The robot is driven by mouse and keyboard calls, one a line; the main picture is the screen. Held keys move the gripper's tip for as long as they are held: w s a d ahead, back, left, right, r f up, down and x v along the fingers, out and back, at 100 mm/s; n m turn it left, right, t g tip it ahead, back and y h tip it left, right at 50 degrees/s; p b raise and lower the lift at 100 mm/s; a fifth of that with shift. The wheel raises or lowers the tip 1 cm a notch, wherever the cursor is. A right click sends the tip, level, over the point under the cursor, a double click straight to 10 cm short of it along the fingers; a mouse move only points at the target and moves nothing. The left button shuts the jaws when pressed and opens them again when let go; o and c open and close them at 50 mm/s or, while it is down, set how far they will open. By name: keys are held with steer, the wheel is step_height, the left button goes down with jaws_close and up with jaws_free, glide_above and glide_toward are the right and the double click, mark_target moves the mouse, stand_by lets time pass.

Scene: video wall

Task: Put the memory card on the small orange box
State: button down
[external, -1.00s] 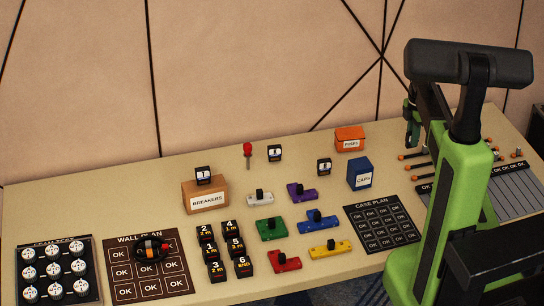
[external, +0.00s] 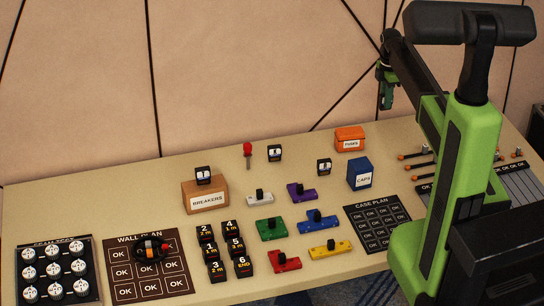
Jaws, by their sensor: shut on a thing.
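The small orange box (external: 350,139) stands at the back of the table, with a white label reading FUSES on its front. Nothing is seen on its top. My gripper (external: 386,98) hangs in the air, above and to the right of the orange box, pointing down. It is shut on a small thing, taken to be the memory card. That thing is too small and dark to tell apart from the fingers.
A blue CAPS box (external: 359,174) stands in front of the orange box. A brown BREAKERS box (external: 205,195) bears a numbered black block (external: 203,175). Orange-tipped rods (external: 415,156) lie at right. Several coloured switch pieces, including a green one (external: 271,229), fill the middle.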

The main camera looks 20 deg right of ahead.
steer(key=b, duration=0.7)
glide_above(350, 131)
steer(key=f, duration=0.7)
steer(key=shift+d+f, duration=0.1)
steer(key=shift+d, duration=0.15)
steer(key=shift+w+a, duration=0.15)
steer(key=shift+a, duration=0.05)
step_height(350, 131, down, 4)
steer(key=b, duration=0.4)
steer(key=shift+f+b, duration=0.2)
steer(key=shift+b, duration=0.2)
steer(key=shift+r, duration=0.3)
steer(key=shift+f, duration=0.25)
steer(key=c, duration=1.3)
jaws_free()
steer(key=shift+r, duration=0.1)
